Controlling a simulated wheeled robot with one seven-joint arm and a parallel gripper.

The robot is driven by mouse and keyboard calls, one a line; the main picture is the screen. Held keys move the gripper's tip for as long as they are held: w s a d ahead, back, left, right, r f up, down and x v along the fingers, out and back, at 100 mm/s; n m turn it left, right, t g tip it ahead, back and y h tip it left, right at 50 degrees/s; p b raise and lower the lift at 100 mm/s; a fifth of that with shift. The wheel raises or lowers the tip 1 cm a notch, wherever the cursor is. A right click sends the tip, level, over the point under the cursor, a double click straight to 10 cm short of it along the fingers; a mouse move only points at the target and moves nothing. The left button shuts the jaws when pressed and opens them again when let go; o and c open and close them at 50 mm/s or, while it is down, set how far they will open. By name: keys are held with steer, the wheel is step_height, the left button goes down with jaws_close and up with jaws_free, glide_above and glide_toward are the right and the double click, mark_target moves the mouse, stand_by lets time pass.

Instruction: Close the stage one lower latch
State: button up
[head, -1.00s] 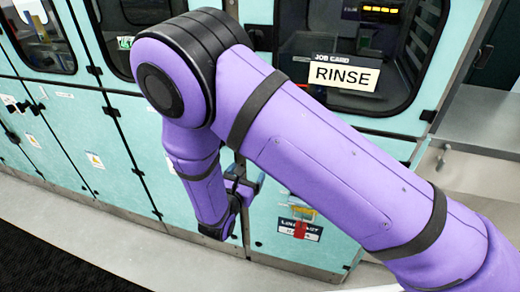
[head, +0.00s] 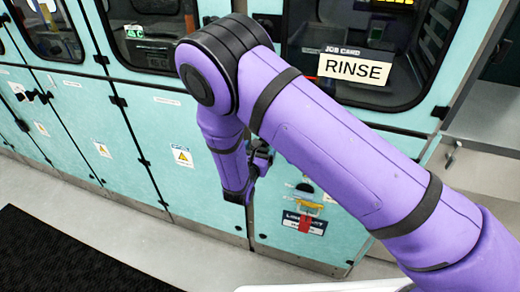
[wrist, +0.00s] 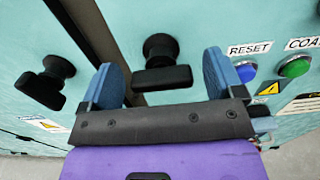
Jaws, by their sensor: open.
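In the wrist view, a black latch handle (wrist: 162,77) on a round stem sits between my gripper's two blue fingertips, beside a dark door gap. The handle lies almost level. My gripper (wrist: 165,80) is open, with a fingertip on each side of the handle; I cannot tell whether either touches it. A second black latch handle (wrist: 42,88) sits left of the gap, tilted. The pictures do not show clearly which is the stage one lower latch. In the head view my gripper (head: 260,158) is partly hidden by my purple arm, low against the teal cabinet.
A blue RESET button (wrist: 246,71) and a green button (wrist: 294,66) are close to the right fingertip. A RINSE card (head: 356,69) is on the window above. Pale floor (head: 120,228) and a black mat (head: 60,260) lie in front.

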steer(key=shift+w+d, duration=0.1)
steer(key=shift+w, duration=0.15)
steer(key=c, duration=0.9)
